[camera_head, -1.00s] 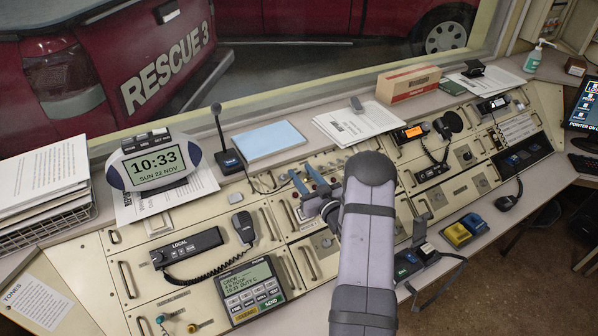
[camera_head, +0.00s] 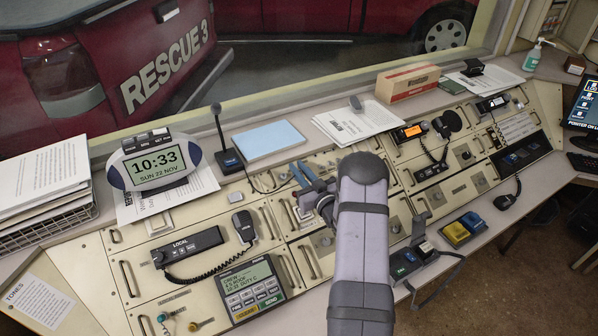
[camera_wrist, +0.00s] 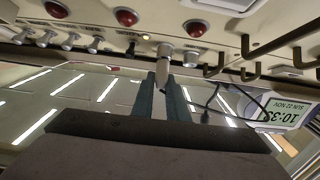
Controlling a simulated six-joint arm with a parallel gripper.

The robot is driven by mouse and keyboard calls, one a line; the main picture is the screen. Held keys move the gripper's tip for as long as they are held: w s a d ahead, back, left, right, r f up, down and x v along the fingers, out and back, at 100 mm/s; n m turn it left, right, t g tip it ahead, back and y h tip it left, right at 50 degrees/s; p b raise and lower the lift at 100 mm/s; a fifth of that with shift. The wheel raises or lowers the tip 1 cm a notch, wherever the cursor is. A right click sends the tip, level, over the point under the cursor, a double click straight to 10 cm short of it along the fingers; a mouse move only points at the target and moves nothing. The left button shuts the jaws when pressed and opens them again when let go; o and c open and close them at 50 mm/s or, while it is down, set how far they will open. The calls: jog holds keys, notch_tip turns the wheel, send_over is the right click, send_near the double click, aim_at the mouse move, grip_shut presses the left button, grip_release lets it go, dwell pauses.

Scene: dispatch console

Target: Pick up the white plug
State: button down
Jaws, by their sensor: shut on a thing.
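My gripper (camera_head: 303,174) shows in the head view over the middle of the console, its two blue fingers close together. In the wrist view the gripper (camera_wrist: 162,86) is shut on the white plug (camera_wrist: 164,58), a pale cylinder standing out past the fingertips. The plug's far end lies against the panel in that picture; I cannot tell whether it touches. In the head view I cannot make out the plug at the fingertips.
Red domed buttons (camera_wrist: 126,17) and a row of metal switches (camera_wrist: 45,38) are near the plug, with dark drawer handles (camera_wrist: 250,47) to the right. In the head view, a desk microphone (camera_head: 229,160) and a blue pad (camera_head: 268,140) stand behind the gripper.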

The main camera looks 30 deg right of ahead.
jog(key=shift+r+b, duration=1.5)
jog(key=shift+r, duration=3.5)
jog(key=shift+s+r+p, duration=0.4)
jog(key=shift+r, duration=0.2)
jog(key=shift+s+r+p, duration=0.35)
jog(key=shift+r+p, duration=0.05)
jog(key=shift+r, duration=0.2)
jog(key=shift+s+r+p, duration=0.55)
jog(key=shift+r, duration=0.3)
jog(key=shift+s+r+p, duration=0.5)
jog(key=shift+r+p, duration=0.05)
jog(key=shift+r, duration=0.25)
